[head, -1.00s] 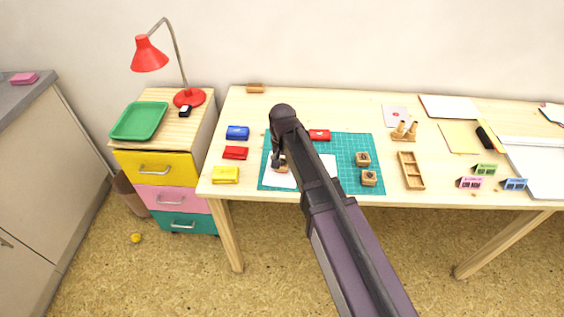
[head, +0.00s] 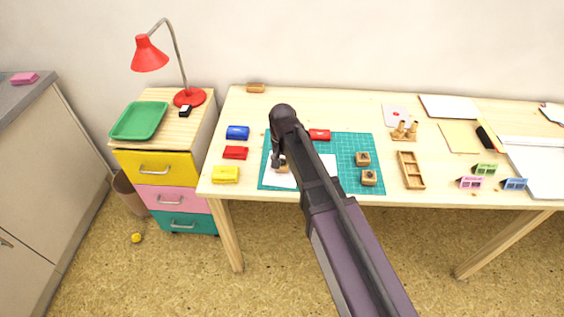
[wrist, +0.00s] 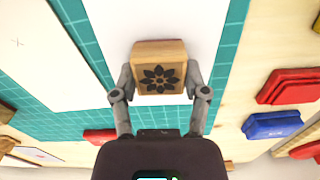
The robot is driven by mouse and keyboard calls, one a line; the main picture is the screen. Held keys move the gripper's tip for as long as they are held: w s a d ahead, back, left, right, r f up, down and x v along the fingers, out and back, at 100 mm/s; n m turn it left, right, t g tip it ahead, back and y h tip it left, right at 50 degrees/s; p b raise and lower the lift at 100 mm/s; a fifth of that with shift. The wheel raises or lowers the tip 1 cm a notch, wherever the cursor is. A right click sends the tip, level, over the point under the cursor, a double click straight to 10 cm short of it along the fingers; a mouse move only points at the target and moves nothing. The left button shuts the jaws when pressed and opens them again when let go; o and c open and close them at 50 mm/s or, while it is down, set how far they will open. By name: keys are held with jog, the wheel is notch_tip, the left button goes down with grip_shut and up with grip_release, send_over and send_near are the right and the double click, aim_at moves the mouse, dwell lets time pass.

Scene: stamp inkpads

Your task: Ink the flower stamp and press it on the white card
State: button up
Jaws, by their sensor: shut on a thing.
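My gripper (wrist: 160,82) is shut on the flower stamp (wrist: 158,70), a wooden block with a dark flower picture on its visible face. In the head view the stamp (head: 283,166) is small and partly hidden by my gripper (head: 278,158). It is over the white card (head: 282,182) on the teal mat. The wrist view shows the white card (wrist: 115,30) around the stamp, with no print on its visible part. I cannot tell whether the stamp touches the card, and its underside is hidden.
Blue (head: 237,132), red (head: 235,153) and yellow (head: 225,174) inkpads lie left of the mat (head: 350,142). Another red pad (head: 319,135) is behind my arm. Two wooden stamps (head: 363,159) (head: 369,178) stand on the mat's right. Another white sheet (wrist: 30,55) lies beside the card.

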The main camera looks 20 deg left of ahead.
jog(key=shift+r+p, duration=0.7)
jog(key=shift+p, duration=0.05)
dwell(1.0)
jog(key=shift+r+p, duration=2.65)
